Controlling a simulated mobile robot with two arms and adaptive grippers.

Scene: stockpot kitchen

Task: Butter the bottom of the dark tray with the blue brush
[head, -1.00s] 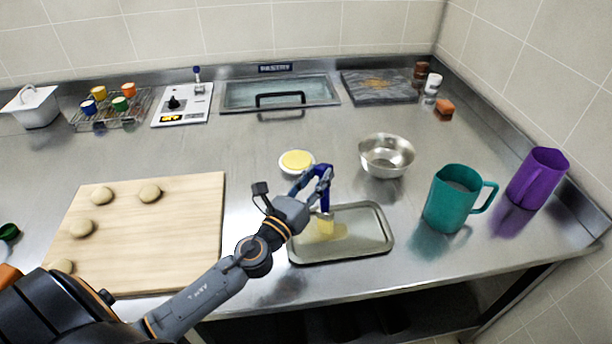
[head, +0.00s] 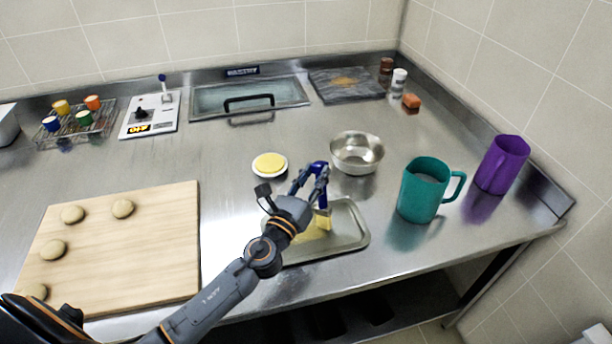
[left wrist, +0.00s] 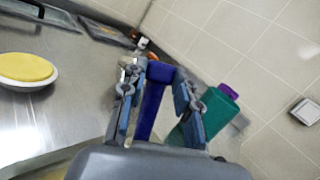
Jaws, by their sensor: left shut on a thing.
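My left gripper (head: 319,172) is shut on the blue brush (head: 322,198) and holds it upright over the tray. In the left wrist view the blue handle (left wrist: 152,100) stands between the two fingers. The pale bristles (head: 322,220) point down at the tray; whether they touch its bottom is hard to tell. The tray (head: 352,240) looks grey and metallic, with a yellow butter smear (head: 312,235) on its left part, partly hidden by my arm. A white dish of butter (head: 270,165) stands behind the tray; it also shows in the left wrist view (left wrist: 26,68). My right gripper is out of view.
A steel bowl (head: 357,153) stands behind the tray. A teal jug (head: 422,192) and a purple jug (head: 502,165) stand to the right. A wooden board (head: 120,245) with several dough balls lies left. The counter's front edge is close to the tray.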

